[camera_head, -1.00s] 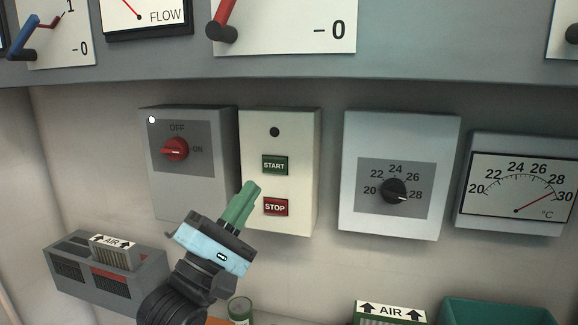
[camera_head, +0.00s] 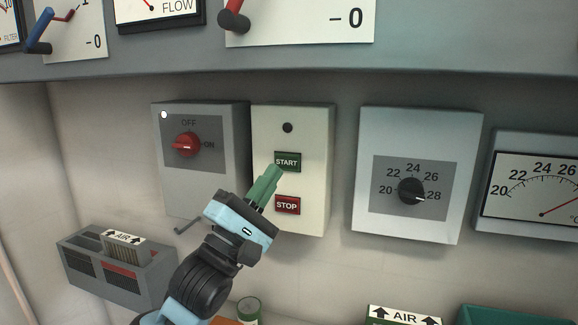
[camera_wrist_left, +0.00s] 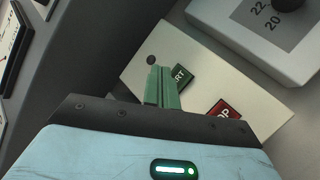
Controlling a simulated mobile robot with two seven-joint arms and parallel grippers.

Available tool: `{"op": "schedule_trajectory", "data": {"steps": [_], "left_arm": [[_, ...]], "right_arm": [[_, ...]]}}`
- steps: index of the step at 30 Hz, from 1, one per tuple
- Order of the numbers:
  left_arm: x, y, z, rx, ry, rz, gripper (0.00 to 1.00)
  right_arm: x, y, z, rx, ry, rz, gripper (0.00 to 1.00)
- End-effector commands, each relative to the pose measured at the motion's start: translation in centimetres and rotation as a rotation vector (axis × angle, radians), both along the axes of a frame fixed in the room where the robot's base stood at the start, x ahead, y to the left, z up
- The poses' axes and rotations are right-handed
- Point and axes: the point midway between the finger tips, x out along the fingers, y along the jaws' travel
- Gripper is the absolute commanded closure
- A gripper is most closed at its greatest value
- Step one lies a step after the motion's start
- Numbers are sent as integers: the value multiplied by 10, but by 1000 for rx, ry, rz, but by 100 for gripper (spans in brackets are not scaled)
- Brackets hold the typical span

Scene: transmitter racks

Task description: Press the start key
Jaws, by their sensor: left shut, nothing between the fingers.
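The green START key (camera_head: 288,161) sits on a cream control box (camera_head: 318,190) on the wall, above the red STOP key (camera_head: 287,205). A dark round spot (camera_head: 288,127) is above START. My left gripper (camera_head: 272,172) is shut and empty, its green fingertips just below and left of the START key. In the left wrist view, the fingertips (camera_wrist_left: 161,72) overlap the left part of the START key (camera_wrist_left: 183,77). The STOP key (camera_wrist_left: 224,109) lies to their right. I cannot tell whether the fingertips touch the key. My right gripper is not in view.
A grey box with a red OFF/ON knob (camera_head: 186,145) is left of the cream box. A dial box (camera_head: 412,232) and a temperature gauge (camera_head: 540,190) are to the right. A grey AIR unit (camera_head: 118,268) sits lower left.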

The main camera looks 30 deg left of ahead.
Motion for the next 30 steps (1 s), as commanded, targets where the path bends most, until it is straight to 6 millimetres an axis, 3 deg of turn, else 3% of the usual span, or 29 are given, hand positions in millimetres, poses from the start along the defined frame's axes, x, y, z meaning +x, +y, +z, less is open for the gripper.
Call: {"op": "schedule_trajectory", "data": {"steps": [10, 30], "left_arm": [[29, 7, 0, 2, 1, 0, 100], [32, 8, 0, 2, 1, 0, 100]], "right_arm": [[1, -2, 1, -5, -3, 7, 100], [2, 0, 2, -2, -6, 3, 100]]}}
